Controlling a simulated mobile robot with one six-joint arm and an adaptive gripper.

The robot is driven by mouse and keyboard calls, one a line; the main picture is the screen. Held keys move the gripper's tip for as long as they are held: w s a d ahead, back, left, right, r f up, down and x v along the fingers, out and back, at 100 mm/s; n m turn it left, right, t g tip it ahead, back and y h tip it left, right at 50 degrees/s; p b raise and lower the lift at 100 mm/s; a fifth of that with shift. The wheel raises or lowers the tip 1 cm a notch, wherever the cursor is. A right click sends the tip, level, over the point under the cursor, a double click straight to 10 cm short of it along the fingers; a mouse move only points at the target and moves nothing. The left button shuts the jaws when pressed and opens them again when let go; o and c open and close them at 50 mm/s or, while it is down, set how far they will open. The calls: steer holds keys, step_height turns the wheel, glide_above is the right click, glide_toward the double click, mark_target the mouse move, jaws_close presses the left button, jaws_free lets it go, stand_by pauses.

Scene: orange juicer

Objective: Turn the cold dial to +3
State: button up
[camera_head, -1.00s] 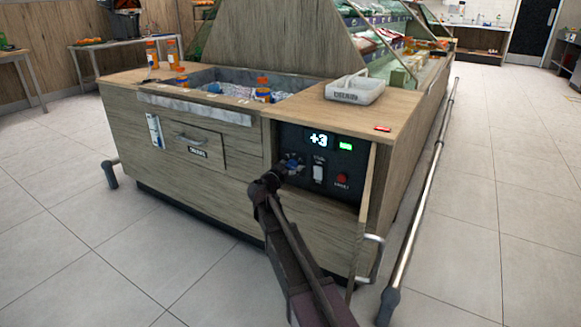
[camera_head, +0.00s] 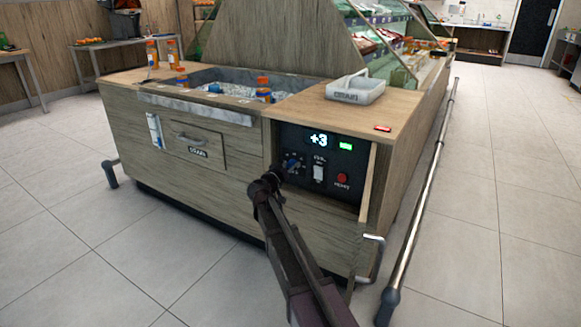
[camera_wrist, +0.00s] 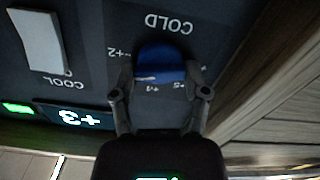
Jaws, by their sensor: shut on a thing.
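The cold dial (camera_wrist: 160,62) is a blue knob under the upside-down word COLD in the wrist view, with small number marks around it. My gripper (camera_wrist: 162,76) has one finger on each side of the knob and is shut on it. In the head view, the dial (camera_head: 293,163) sits at the left of the dark control panel, with my gripper (camera_head: 284,170) in front of it. The lit display (camera_head: 318,139) reads +3, and it also shows in the wrist view (camera_wrist: 80,117). The fingertips are small in the head view.
A white rocker switch (camera_head: 319,172) and a red button (camera_head: 342,178) are right of the dial. The open panel door (camera_head: 367,188) stands at the right. A white basket (camera_head: 354,88) rests on the counter. A metal rail (camera_head: 425,200) runs along the right side.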

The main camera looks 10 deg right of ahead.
steer(key=n, duration=0.5)
steer(key=shift+w+n, duration=0.15)
steer(key=shift+n, duration=0.25)
steer(key=o, duration=1.2)
steer(key=shift+c, duration=0.2)
steer(key=shift+a, duration=0.1)
steer(key=v, duration=1.2)
